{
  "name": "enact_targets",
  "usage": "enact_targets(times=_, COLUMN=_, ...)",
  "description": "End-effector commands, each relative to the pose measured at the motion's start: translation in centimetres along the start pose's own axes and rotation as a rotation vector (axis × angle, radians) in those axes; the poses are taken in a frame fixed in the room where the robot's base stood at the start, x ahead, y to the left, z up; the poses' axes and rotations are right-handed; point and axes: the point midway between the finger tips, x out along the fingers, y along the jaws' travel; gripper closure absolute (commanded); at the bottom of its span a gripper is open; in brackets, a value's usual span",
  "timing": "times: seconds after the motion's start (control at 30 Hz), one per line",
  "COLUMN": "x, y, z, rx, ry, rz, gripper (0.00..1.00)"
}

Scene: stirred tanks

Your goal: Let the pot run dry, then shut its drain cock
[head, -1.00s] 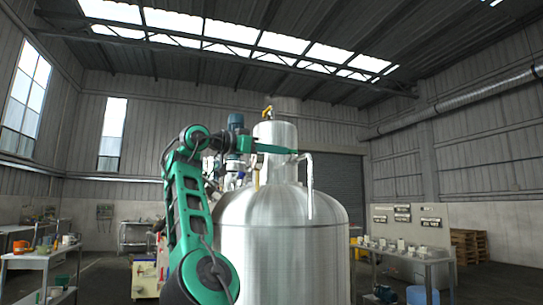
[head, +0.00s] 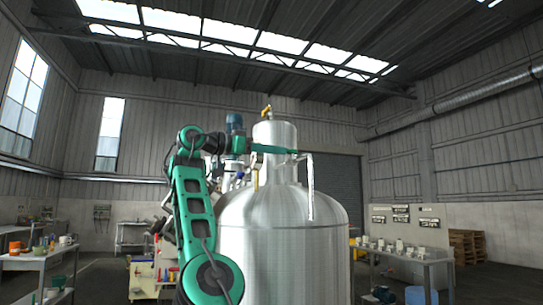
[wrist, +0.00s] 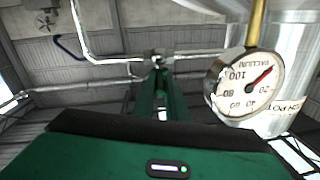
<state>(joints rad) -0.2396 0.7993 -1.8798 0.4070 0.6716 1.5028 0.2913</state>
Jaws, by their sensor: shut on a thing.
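The catch pot (head: 283,134) is a steel cylinder above a large domed steel tank (head: 285,262). In the wrist view it is at the right edge, upside down, with part of a "POT" label (wrist: 291,107). My gripper (head: 294,151) reaches across the pot's front to the top of a bent pipe (head: 311,188). In the wrist view, my gripper's narrow green fingers (wrist: 157,72) are shut on a small cock (wrist: 154,58) in thin pipework. The fingers hide much of its handle. No liquid can be made out, so the pot's level cannot be told.
A round vacuum gauge (wrist: 246,86) with a red needle hangs close right of my fingers, on a brass stem. A yellow handle (head: 267,111) tops the pot. A blue motor (head: 235,121) stands behind my arm. Benches with small items stand left (head: 38,262) and right (head: 420,260).

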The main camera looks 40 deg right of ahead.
Motion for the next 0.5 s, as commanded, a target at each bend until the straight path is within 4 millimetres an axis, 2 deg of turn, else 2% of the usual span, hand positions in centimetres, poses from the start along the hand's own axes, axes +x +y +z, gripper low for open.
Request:
enact_targets(times=0.03, x=-0.17, y=-0.15, z=-0.34, rx=-0.002, ry=0.012, rz=-0.007, gripper=1.0)
enact_targets(times=0.07, x=-0.17, y=-0.15, z=-0.34, rx=-0.002, ry=0.012, rz=-0.007, gripper=0.85)
enact_targets(times=0.13, x=-0.17, y=-0.14, z=-0.29, rx=-0.002, ry=0.01, rz=-0.007, gripper=0.69)
enact_targets(times=0.5, x=-0.47, y=-0.12, z=-0.18, rx=-0.002, ry=0.006, rz=-0.006, gripper=0.69)
